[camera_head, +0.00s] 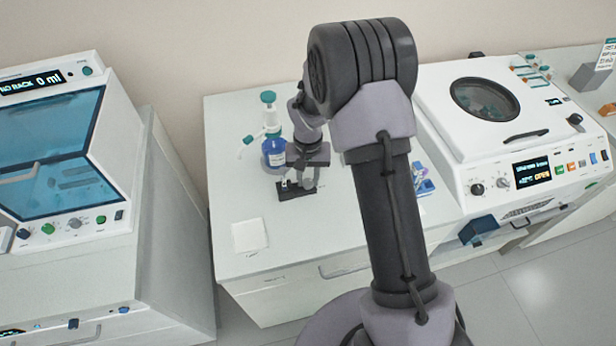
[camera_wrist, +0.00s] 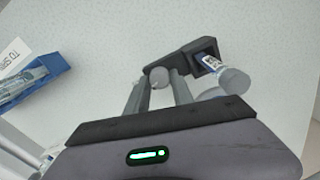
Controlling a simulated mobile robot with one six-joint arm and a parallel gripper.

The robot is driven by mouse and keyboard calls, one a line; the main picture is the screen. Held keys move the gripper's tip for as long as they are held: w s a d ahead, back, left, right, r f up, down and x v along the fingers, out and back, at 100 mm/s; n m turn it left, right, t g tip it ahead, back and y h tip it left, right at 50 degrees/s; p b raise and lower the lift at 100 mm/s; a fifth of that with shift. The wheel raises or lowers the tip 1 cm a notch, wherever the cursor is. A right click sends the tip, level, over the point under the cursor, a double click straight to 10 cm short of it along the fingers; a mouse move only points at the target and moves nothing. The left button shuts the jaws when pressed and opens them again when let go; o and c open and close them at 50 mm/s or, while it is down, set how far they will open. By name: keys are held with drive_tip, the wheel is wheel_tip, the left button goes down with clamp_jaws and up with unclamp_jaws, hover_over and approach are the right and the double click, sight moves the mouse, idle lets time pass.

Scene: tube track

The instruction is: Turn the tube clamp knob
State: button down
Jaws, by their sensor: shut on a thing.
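The tube clamp (camera_wrist: 201,46) is a dark block with an arm in the wrist view, and a pale tube (camera_wrist: 212,64) with a label and rounded grey end sits in its square holder. The round grey clamp knob (camera_wrist: 158,76) is at the clamp's left end. My gripper (camera_wrist: 160,84) is shut on the knob, with one finger on each side. In the head view my gripper (camera_head: 306,172) points down over the clamp's dark base (camera_head: 298,188) on the white bench. My gripper partly hides the clamp there.
A blue wash bottle (camera_head: 273,152) stands just behind my gripper. A blue tray (camera_wrist: 35,82) with tubes lies left in the wrist view. A white sheet (camera_head: 249,236) lies on the front of the bench. A centrifuge (camera_head: 440,110) stands right and a cabinet (camera_head: 110,150) left.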

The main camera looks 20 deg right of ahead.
drive_tip(key=n, duration=0.4)
drive_tip(key=shift+n, duration=0.3)
drive_tip(key=n+p, duration=0.1)
drive_tip(key=n, duration=0.2)
drive_tip(key=shift+a+n, duration=0.1)
drive_tip(key=shift+n, duration=0.3)
drive_tip(key=n, duration=0.3)
drive_tip(key=shift+p, duration=0.35)
drive_tip(key=shift+n+p, duration=0.35)
drive_tip(key=shift+n, duration=1.65)
drive_tip(key=c, duration=1.1)
unclamp_jaws()
